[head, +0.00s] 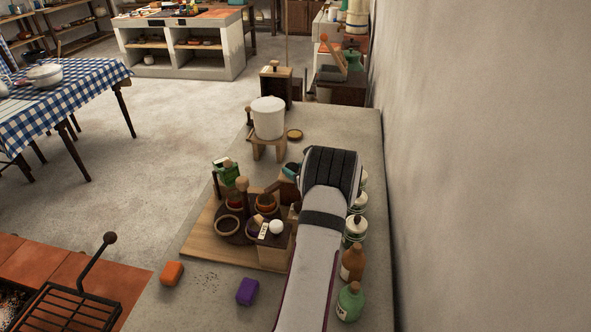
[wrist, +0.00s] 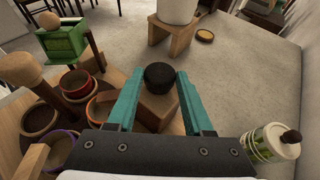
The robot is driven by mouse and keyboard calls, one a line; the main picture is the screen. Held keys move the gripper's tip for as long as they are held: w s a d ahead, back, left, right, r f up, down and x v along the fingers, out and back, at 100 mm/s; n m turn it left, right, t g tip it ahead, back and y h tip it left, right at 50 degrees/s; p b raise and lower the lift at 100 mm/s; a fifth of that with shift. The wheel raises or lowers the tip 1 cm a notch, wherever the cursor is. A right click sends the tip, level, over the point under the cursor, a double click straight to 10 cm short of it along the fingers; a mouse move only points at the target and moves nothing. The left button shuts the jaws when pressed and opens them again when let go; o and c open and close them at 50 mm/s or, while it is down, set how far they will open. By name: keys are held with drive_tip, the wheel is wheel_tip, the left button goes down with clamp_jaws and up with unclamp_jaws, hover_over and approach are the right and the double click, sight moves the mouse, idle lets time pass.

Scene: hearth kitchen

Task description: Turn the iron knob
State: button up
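The iron knob (wrist: 160,75) is dark, round and ribbed, and sits on a wooden block (wrist: 156,112) in the wrist view. My gripper (wrist: 160,73) has its two teal fingers apart, one to each side of the knob in that view. Little or no gap shows between the fingertips and the knob; I cannot tell whether they touch it. In the head view my gripper (head: 291,171) is mostly hidden behind my wrist, with only a bit of teal showing. The knob is hidden there.
Left of the block are several round bowls (wrist: 75,82) and a green box (wrist: 62,42). A white pot (head: 268,118) stands on a wooden stand behind. Jars and bottles (head: 352,262) line the right, near the wall.

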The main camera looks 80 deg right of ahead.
clamp_jaws()
drive_tip(key=shift+w+r+m+g+h, duration=0.1)
drive_tip(key=shift+w+m+g+h, duration=0.2)
drive_tip(key=shift+m+g+h, duration=0.35)
drive_tip(key=shift+w+a+m+g+h, duration=0.1)
drive_tip(key=shift+m+g+h, duration=0.2)
drive_tip(key=shift+m+g, duration=0.6)
drive_tip(key=shift+w+a+m+g+h, duration=0.1)
drive_tip(key=shift+m+g+h, duration=0.15)
drive_tip(key=shift+m+g, duration=0.6)
drive_tip(key=o, duration=0.7)
unclamp_jaws()
drive_tip(key=v, duration=1.5)
drive_tip(key=shift+a+r, duration=0.15)
drive_tip(key=shift+a, duration=0.2)
